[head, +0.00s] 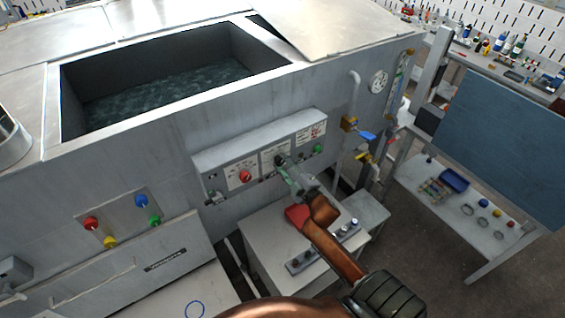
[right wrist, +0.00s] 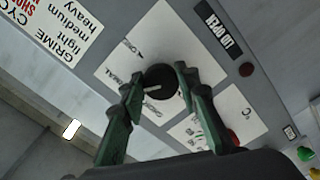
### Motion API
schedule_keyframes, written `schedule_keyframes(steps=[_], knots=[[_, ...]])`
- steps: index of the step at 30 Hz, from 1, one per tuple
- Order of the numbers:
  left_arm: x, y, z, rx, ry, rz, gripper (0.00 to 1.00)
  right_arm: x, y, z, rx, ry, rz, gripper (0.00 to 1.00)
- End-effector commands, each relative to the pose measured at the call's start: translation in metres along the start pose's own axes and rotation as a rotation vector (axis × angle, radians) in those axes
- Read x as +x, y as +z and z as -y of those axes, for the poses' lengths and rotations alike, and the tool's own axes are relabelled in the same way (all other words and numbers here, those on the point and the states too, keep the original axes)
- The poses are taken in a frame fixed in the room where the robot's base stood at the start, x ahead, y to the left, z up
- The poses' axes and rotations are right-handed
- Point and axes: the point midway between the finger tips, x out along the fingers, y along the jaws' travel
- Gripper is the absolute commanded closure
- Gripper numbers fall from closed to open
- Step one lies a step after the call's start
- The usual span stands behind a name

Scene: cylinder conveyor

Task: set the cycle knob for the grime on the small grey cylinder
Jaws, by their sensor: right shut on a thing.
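My right gripper (head: 285,167) reaches the control panel on the tank's front. In the right wrist view its green fingers (right wrist: 156,88) stand on either side of the black cycle knob (right wrist: 165,76), shut on it. A pale mark on the knob points to the left of that picture, towards small lettering on the white dial plate (right wrist: 118,66) that is hard to read. A card (right wrist: 75,35) beside it lists grime as light, medium and heavy. Several small dark and grey pieces stand on a rack (head: 301,267) below; I cannot tell which is the small grey cylinder. My left gripper is out of view.
The panel also carries a red knob (head: 246,176) and a green button (head: 318,149). A water-filled tank (head: 50,105) opens above. A blue-handled valve (head: 367,136) is right of the panel. A low table (head: 480,237) with a blue tray (head: 454,180) stands at the right.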

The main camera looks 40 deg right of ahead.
Motion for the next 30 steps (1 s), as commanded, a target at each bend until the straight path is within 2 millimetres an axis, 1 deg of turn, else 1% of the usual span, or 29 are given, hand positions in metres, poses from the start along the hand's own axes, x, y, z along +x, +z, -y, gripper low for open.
schedule_keyframes(steps=[14,15,23,30], knots=[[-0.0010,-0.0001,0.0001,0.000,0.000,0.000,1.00,-0.0005,0.0025,0.0011,0.016,-0.002,0.005,0.95],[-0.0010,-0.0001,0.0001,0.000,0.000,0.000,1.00,-0.0005,0.0025,0.0011,0.016,-0.002,0.005,0.70],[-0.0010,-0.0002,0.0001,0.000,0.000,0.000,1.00,-0.0003,0.0014,0.0008,0.015,-0.001,0.003,0.53],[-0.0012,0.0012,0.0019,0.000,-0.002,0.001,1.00,-0.0005,0.0006,0.0005,0.015,-0.001,0.001,0.53]])
